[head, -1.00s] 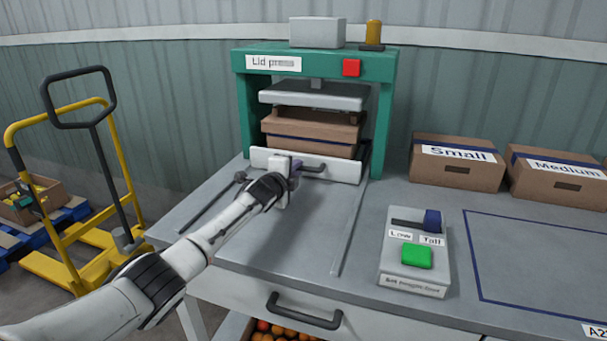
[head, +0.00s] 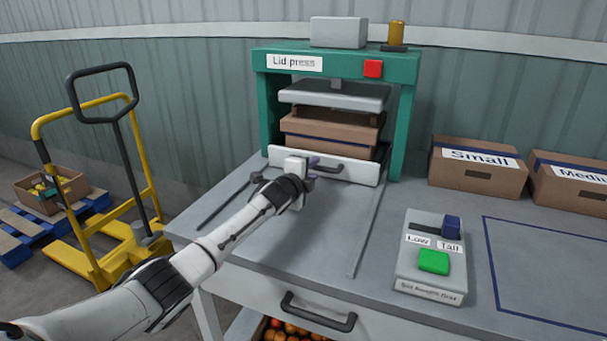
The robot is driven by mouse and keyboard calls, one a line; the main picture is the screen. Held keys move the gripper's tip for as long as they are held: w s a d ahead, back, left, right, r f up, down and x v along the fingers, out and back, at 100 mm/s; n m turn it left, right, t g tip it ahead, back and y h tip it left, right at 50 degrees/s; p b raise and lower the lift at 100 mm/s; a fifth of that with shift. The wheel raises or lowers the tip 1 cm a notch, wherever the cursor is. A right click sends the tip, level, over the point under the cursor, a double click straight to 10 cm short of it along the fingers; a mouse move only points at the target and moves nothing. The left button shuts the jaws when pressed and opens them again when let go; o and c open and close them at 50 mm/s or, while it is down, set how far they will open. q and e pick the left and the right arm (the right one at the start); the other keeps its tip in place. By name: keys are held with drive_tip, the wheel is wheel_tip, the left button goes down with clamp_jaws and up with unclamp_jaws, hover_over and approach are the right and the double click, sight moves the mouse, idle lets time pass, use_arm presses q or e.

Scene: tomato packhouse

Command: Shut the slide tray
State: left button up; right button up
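The slide tray's white front (head: 355,171) stands at the mouth of the green lid press (head: 262,100), with a dark handle (head: 322,166) on it. A brown lidded box (head: 330,132) sits behind the front, under the grey press plate (head: 335,97). Two rails run from the press toward me over the bare bench. My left gripper (head: 312,170) is at the left part of the tray front, by the handle's left end. Its fingers are small and partly hidden, so I cannot tell if they are closed on the handle. My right gripper is not in view.
A control box (head: 432,285) with a green button and a blue slider at Tall stands right of the rails. Cartons marked Small (head: 478,168) and Medium (head: 570,183) stand at the back right. A yellow pallet truck (head: 95,255) is on the floor at left.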

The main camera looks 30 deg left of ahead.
use_arm(q)
drive_tip(key=p+v, duration=0.1)
drive_tip(key=v, duration=0.7)
drive_tip(key=shift+s+r, duration=0.2)
idle(0.3)
